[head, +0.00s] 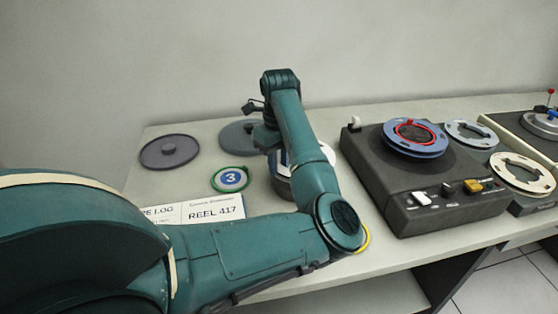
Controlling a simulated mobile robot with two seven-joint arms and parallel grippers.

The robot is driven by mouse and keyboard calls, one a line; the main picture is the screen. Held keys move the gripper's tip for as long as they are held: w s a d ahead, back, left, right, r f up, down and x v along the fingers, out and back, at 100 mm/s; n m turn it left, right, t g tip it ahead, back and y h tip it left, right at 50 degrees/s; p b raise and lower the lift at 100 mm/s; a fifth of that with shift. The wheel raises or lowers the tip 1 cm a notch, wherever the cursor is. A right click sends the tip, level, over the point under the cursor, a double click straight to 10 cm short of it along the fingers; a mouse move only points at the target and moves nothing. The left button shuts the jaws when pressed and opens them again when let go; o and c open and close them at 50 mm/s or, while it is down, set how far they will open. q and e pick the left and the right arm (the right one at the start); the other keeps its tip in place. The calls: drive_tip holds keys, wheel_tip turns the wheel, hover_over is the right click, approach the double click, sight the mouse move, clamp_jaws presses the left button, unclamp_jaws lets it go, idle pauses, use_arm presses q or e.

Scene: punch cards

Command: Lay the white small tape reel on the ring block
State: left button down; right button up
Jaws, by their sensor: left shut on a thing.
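My left gripper (268,140) points down behind my own forearm, its fingertips hidden. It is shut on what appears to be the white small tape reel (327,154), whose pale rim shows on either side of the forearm. A dark round block (282,188), which looks like the ring block, stands on the table directly below. The forearm covers most of both, so I cannot tell whether the reel touches the block. My right gripper is not in view.
A grey lid (169,151) and a second one (238,134) lie at the back left. A green-rimmed disc marked 3 (230,179) and a paper log sheet (210,208) lie nearer. A dark tape machine (420,185) with a blue reel (415,148) stands to the right.

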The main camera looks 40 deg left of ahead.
use_arm(q)
drive_tip(key=shift+f+b, duration=0.8)
drive_tip(key=shift+f, duration=0.1)
idle(0.8)
drive_tip(key=shift+f+b, duration=1.15)
drive_tip(key=shift+f, duration=0.2)
drive_tip(key=c, duration=1.1)
unclamp_jaws()
drive_tip(key=c, duration=0.4)
drive_tip(key=shift+r, duration=0.1)
drive_tip(key=shift+r+p, duration=1.85)
drive_tip(key=shift+r, duration=1.1)
drive_tip(key=shift+r+p, duration=0.75)
drive_tip(key=shift+r, duration=0.7)
